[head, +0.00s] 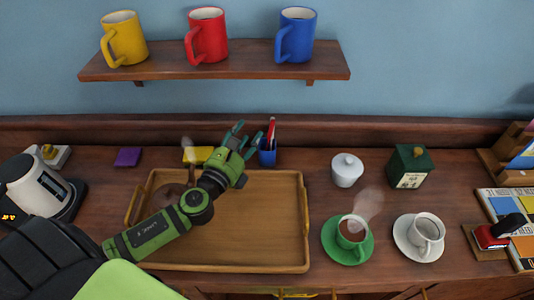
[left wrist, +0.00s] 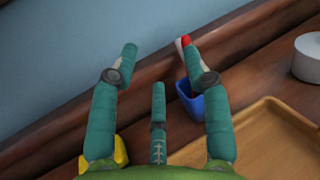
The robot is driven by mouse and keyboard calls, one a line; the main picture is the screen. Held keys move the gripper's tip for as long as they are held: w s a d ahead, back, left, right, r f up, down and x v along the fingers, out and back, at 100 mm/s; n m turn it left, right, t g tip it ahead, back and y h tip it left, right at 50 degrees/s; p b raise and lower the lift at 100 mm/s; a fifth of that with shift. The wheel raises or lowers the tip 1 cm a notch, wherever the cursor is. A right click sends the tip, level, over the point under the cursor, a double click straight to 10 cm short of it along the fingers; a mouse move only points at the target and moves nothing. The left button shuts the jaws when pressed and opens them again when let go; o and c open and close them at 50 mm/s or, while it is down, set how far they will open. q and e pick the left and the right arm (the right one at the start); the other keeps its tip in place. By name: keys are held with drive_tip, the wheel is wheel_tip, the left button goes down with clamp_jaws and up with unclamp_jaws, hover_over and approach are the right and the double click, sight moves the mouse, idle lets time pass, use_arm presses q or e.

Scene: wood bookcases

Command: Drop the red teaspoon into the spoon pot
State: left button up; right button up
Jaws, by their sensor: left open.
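The spoon pot (head: 267,157) is a small blue cup at the back of the counter, behind the tray. The red teaspoon (head: 272,129) stands upright with its lower end in the pot, as far as I can see. In the left wrist view the pot (left wrist: 190,103) and the spoon's red tip (left wrist: 185,41) show partly behind the right finger. My left gripper (head: 247,135) is open and empty, just left of the pot, its fingers spread. The spoon's lower part is hidden. My right gripper is not in view.
A wooden tray (head: 270,235) lies under my left arm. A yellow block (head: 197,155) and purple block (head: 128,157) lie at the back left. A white lidded jar (head: 346,170), green box (head: 409,167) and steaming green cup (head: 351,232) stand to the right. A mug shelf (head: 215,66) hangs above.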

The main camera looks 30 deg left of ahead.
use_arm(q)
drive_tip(key=s, duration=0.6)
drive_tip(key=shift+d, duration=0.1)
